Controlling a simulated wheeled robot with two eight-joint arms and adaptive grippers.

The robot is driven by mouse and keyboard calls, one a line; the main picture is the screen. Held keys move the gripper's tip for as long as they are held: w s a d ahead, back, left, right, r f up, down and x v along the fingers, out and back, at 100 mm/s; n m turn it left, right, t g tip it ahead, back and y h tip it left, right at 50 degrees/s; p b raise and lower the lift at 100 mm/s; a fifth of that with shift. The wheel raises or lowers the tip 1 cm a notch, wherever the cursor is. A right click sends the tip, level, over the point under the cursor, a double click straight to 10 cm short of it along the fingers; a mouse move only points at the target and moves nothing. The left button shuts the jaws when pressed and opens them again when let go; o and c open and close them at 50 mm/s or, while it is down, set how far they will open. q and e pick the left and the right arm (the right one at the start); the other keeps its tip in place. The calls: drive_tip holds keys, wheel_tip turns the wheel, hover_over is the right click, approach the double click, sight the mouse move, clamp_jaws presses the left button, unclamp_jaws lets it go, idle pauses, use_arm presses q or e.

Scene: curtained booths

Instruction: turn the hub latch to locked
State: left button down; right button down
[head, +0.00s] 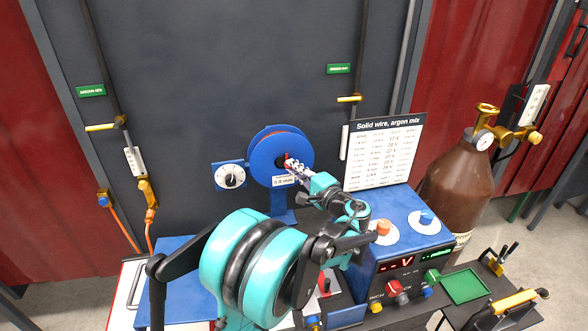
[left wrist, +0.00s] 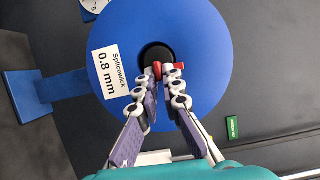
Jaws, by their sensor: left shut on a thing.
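The blue wire spool (head: 262,157) stands on a blue upright against the dark wall. In the left wrist view its flange (left wrist: 200,45) faces me, with a 0.8 mm label and a dark round hub (left wrist: 153,54) in the middle. The hub latch (left wrist: 173,67) is a small red lever at the hub, pointing right in that view. My left gripper (left wrist: 168,76) is shut on the latch, and its fingers partly hide it. In the head view the left gripper (head: 292,166) reaches to the spool's centre. My right gripper is not in view.
A white dial (head: 231,176) is left of the spool. A blue welder box (head: 400,215) with knobs stands to the right, a settings chart (head: 385,150) behind it. A brown gas cylinder (head: 453,185) is farther right. A green tray (head: 465,285) lies at the lower right.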

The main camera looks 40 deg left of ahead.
use_arm(q)
drive_tip(key=shift+f, duration=0.1)
drive_tip(key=c, duration=1.7)
unclamp_jaws()
drive_tip(key=shift+d, duration=0.1)
drive_tip(key=v, duration=1.2)
